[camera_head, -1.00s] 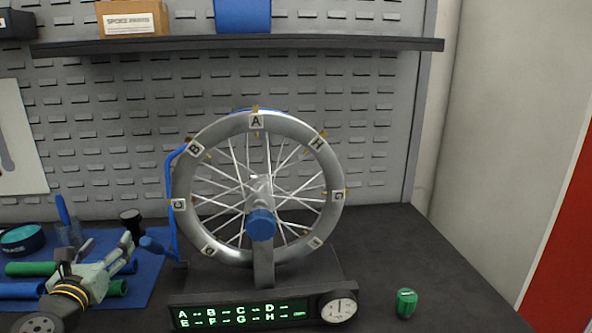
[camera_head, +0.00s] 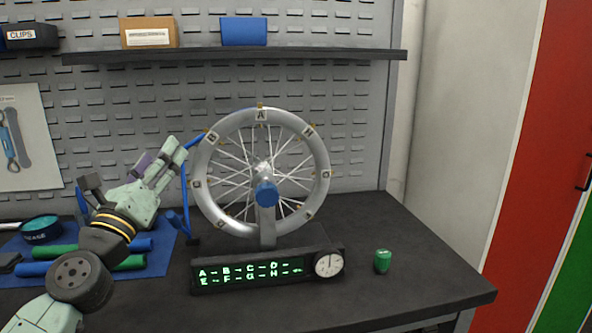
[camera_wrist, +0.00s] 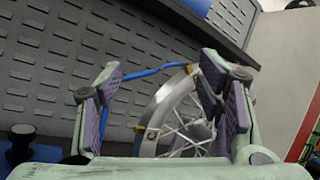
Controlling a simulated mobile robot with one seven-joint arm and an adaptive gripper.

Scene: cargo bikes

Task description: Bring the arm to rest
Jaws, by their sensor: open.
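My gripper (camera_head: 168,160) is raised at the left of the wheel in the head view, pointing up and to the right. Its two fingers with purple pads stand apart, and nothing is between them; they also show open in the wrist view (camera_wrist: 160,105). The spoked wheel (camera_head: 211,210) stands upright on a truing stand with lettered tags around its rim and a blue hub knob (camera_head: 266,194). In the wrist view the wheel (camera_wrist: 158,112) appears behind the gap between the fingers. I cannot tell the exact distance between gripper and wheel.
A display box (camera_head: 250,284) with green letters and a dial (camera_head: 328,264) sits in front of the wheel. A green knob-like piece (camera_head: 383,261) stands to its right. A blue mat (camera_head: 163,262) with tubes lies left. A shelf (camera_head: 300,54) spans the back wall.

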